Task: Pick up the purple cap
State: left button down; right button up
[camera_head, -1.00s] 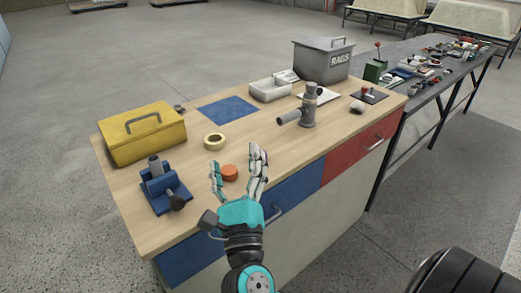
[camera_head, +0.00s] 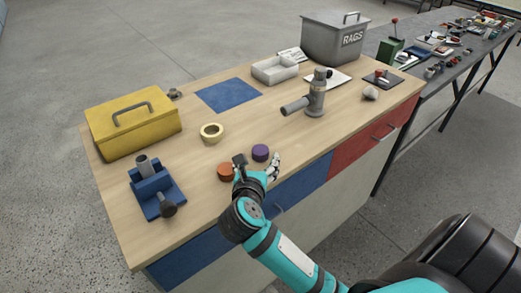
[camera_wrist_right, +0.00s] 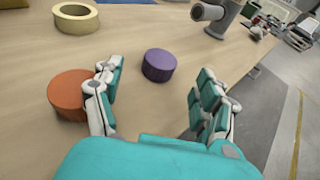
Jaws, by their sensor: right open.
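The purple cap (camera_head: 260,152) lies on the wooden bench top, near its front edge. In the right wrist view the purple cap (camera_wrist_right: 158,65) is ahead of my right gripper (camera_wrist_right: 155,100), between the lines of its two fingers and nearer the left one. The gripper is open and empty, low over the bench. In the head view my right gripper (camera_head: 256,172) is just in front of the cap, partly hidden by its own arm. An orange cap (camera_wrist_right: 70,94) sits just outside the left finger; it also shows in the head view (camera_head: 226,172). My left gripper is not in view.
A tape roll (camera_head: 212,133) lies behind the caps. A blue vise (camera_head: 157,190) and yellow toolbox (camera_head: 133,122) stand at the left. A grey pipe fitting (camera_head: 315,95) stands to the right, with a rags bin (camera_head: 336,38) behind. The blue mat (camera_head: 229,95) is bare.

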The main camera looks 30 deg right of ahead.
aim_at(260, 151)
jog(key=p+x, duration=0.1)
jog(key=x, duration=0.3)
jog(key=shift+w+d+r, duration=0.1)
jog(key=shift+w+d, duration=0.1)
jog(key=shift+d, duration=0.1)
jog(key=shift+w+d, duration=0.1)
jog(key=shift+w, duration=0.05)
jog(key=shift+c, duration=2)
jog(key=c, duration=0.6)
pick_arm(q)
jog(key=shift+w+d+r, duration=0.5)
jog(key=shift+w+r, duration=0.15)
jog(key=shift+w, duration=0.15)
jog(key=shift+r, duration=0.1)
